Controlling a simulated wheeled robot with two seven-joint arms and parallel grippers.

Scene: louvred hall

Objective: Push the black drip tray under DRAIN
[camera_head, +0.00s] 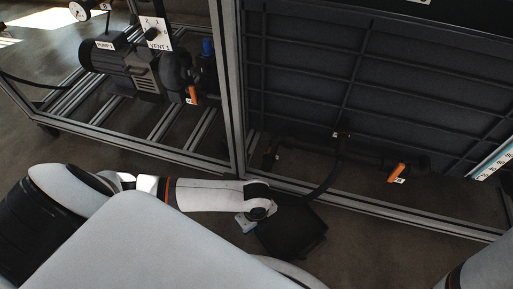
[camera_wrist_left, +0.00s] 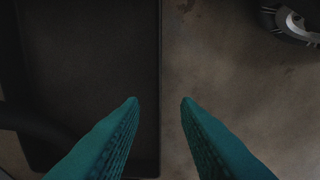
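The black drip tray (camera_head: 292,236) lies flat on the floor in front of the frame's lower rail. In the left wrist view the tray (camera_wrist_left: 85,75) fills the left half, its straight edge near the middle. My left gripper (camera_wrist_left: 160,101) has teal fingers, tips apart with nothing between them. Its left finger shows over the tray and its right finger over bare floor; I cannot tell whether they touch the tray. In the head view my left wrist is at the tray's left side. Small tags hang on the pipework, too small to read, so I cannot tell which is DRAIN. My right gripper is out of view.
A metal frame holds a dark ribbed tank (camera_head: 305,75), with an orange-handled valve (camera_head: 396,172) low on its right. A black hose (camera_head: 325,183) curves down near the tray. A pump (camera_head: 125,68) stands at left. Open floor (camera_head: 390,250) lies right of the tray.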

